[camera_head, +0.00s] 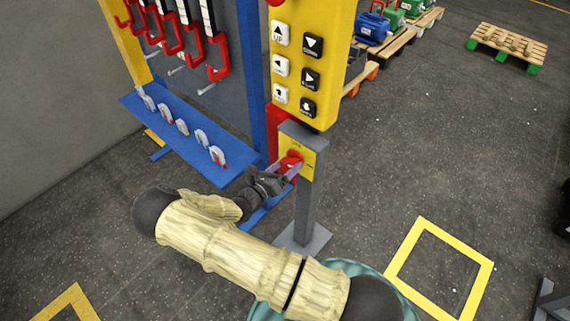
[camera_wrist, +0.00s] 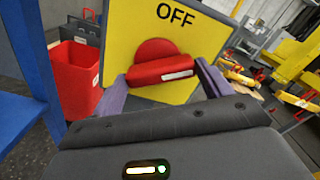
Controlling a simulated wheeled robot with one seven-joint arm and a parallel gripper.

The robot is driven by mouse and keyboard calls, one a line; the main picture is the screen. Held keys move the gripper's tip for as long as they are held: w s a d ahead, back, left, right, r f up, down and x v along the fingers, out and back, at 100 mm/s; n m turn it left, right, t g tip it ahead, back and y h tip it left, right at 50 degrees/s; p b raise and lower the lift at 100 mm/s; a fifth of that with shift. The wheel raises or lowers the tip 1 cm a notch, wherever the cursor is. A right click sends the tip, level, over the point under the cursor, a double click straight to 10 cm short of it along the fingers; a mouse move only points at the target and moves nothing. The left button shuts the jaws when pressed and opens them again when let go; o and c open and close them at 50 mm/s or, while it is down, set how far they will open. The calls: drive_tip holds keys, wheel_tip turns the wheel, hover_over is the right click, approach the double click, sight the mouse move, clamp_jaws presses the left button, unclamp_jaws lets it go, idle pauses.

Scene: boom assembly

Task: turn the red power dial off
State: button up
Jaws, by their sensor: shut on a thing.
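The red power dial (camera_wrist: 160,66) sits on a yellow plate (camera_wrist: 118,30) marked OFF at its top. Its red handle lies nearly level in the wrist view, slightly tilted, with a white mark toward its right end. My gripper (camera_wrist: 158,80) has one purple finger at each end of the handle and is shut on it. In the head view the red dial (camera_head: 290,163) is partly hidden by my gripper (camera_head: 283,172), which reaches it from the left. The plate is on a grey post below the button panel.
A yellow panel (camera_head: 339,25) with several arrow buttons stands above the dial. A blue rack (camera_head: 196,150) with hooks and clamps is on the left. A red bin (camera_wrist: 75,75) shows behind the plate.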

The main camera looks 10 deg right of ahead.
drive_tip(key=n+p, duration=0.1)
drive_tip(key=n, duration=0.4)
drive_tip(key=shift+w+a+r+n+p, duration=0.1)
drive_tip(key=shift+r+n+p, duration=0.05)
drive_tip(key=shift+n+p, duration=0.2)
drive_tip(key=n+p, duration=0.1)
drive_tip(key=n, duration=0.4)
drive_tip(key=shift+n, duration=0.35)
drive_tip(key=o, duration=1)
drive_tip(key=b+v, duration=0.3)
drive_tip(key=v, duration=1.4)
drive_tip(key=shift+a+b, duration=0.2)
drive_tip(key=shift+b, duration=0.15)
